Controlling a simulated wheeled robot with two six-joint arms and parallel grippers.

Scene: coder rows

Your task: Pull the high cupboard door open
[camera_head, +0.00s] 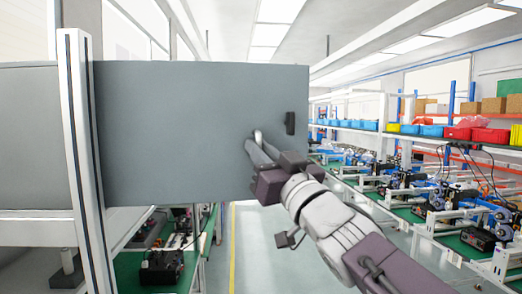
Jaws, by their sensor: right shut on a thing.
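The high cupboard door (180,130) is a flat grey panel that fills the upper left and middle of the view, its right edge standing free against the aisle behind. The fingers and wrist partly cover the handle. A small black fitting (290,123) sits on the door near its right edge, just above and right of the gripper. My left gripper is not in view.
A white post (84,160) stands at the left, in front of a second grey panel (28,135). Green-topped benches with black devices lie below the door and along the right. Shelves with coloured bins line the right. A clear floor aisle (260,250) runs below the door.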

